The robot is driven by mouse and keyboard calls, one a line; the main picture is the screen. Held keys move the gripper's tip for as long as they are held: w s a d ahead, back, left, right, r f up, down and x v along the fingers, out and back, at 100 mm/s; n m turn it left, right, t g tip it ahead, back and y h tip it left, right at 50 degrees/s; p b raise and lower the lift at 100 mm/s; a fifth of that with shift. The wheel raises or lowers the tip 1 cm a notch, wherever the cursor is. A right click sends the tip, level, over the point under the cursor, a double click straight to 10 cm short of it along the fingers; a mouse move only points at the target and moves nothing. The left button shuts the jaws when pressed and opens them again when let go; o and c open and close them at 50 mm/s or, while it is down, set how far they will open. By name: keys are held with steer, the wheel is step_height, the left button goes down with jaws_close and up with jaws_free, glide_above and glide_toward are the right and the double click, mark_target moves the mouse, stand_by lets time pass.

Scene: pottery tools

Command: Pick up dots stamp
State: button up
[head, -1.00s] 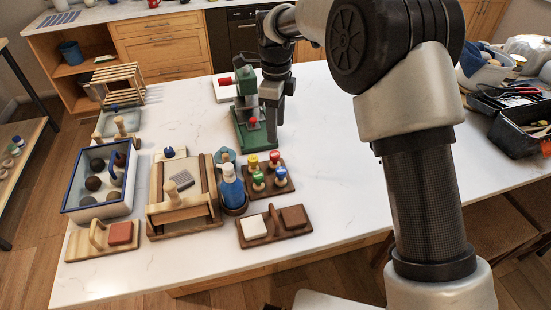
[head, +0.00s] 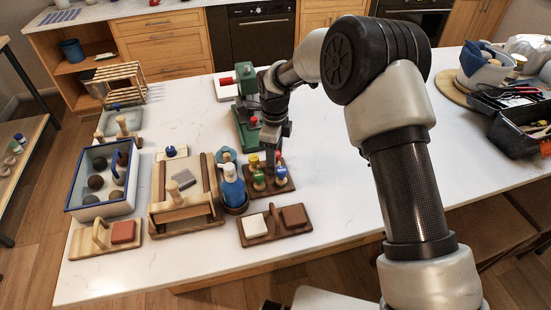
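Several stamps with coloured knobs stand in a small brown wooden holder (head: 286,187). A yellow-topped stamp (head: 253,160) is at the back left, a green-topped one (head: 258,177) at the front left and another coloured one (head: 281,174) at the front right. The back right stamp, red-topped, is mostly hidden by my gripper. I cannot tell which one bears dots, as the stamp faces are not visible. My gripper (head: 271,160) points down over the back of the holder, among or just above the knobs. Its fingers are too small and dark to tell open from shut.
A blue bottle (head: 232,187) stands close left of the holder. A green press (head: 247,125) stands just behind. A wooden block tray (head: 275,236) lies in front. A wooden frame box (head: 185,208) and blue-rimmed bin (head: 104,208) are further left. The tabletop right of the holder is clear.

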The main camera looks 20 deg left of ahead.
steer(key=shift+c, duration=0.3)
steer(key=c, duration=1.1)
steer(key=shift+r, duration=0.15)
